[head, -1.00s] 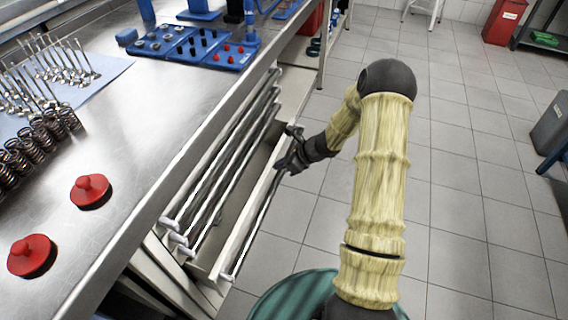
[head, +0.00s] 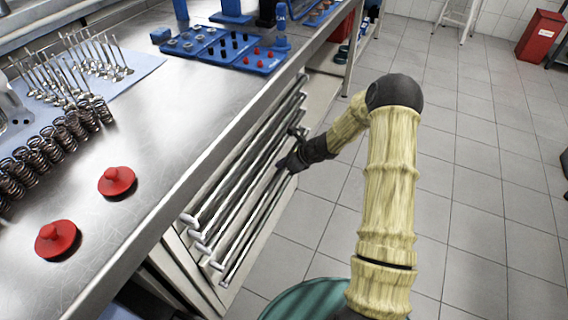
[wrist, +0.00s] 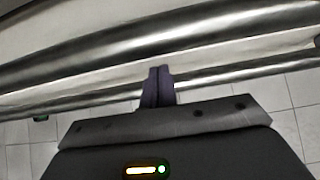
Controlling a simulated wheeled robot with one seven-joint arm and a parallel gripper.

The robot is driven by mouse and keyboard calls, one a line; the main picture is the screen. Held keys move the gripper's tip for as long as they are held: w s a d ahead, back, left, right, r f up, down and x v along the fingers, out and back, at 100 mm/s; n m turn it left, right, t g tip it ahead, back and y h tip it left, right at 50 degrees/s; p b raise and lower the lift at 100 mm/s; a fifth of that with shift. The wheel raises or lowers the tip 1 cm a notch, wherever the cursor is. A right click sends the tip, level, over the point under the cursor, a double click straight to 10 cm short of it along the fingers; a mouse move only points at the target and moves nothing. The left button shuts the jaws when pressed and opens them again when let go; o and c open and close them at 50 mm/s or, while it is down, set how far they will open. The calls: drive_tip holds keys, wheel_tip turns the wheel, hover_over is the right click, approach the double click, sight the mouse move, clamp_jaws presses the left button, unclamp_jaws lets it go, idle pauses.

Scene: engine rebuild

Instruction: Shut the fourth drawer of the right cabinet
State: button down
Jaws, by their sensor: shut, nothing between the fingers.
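The right cabinet (head: 180,262) stands under the steel workbench, with several long bar handles along its front. The drawer that stood out earlier is now in, its bar handle (head: 246,241) near the other handles. No drawer interior shows; it looks flush or nearly flush, but I cannot tell if a small gap is left. My gripper (head: 283,163) is shut and empty, at the front of that drawer by its handle. In the wrist view my shut fingertips (wrist: 158,74) point at a pale drawer front between metal bars; I cannot tell whether they touch it.
The workbench top (head: 185,120) holds red knobbed parts (head: 117,181), springs (head: 50,146), valves (head: 75,65) and blue trays (head: 225,47). Its edge overhangs the cabinet close to my arm. A red bin (head: 540,36) stands far off.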

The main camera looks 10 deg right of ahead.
drive_tip(key=shift+s+d+r+p, duration=0.15)
drive_tip(key=shift+d+r+p, duration=0.15)
drive_tip(key=shift+r+p, duration=0.15)
drive_tip(key=p+v, duration=0.5)
drive_tip(key=v, duration=0.4)
drive_tip(key=shift+f, duration=0.15)
drive_tip(key=shift+s, duration=0.1)
drive_tip(key=s+a+r+n+g+h, duration=0.1)
drive_tip(key=s+r+n+h, duration=0.2)
drive_tip(key=s+r+n, duration=0.5)
drive_tip(key=s+a+r+n+g+h, duration=0.1)
drive_tip(key=s+r+n+h, duration=0.3)
drive_tip(key=s+r+n, duration=0.5)
drive_tip(key=shift+s+r+n+g, duration=0.25)
drive_tip(key=shift+s+n+g, duration=0.05)
drive_tip(key=shift+s+n, duration=3.85)
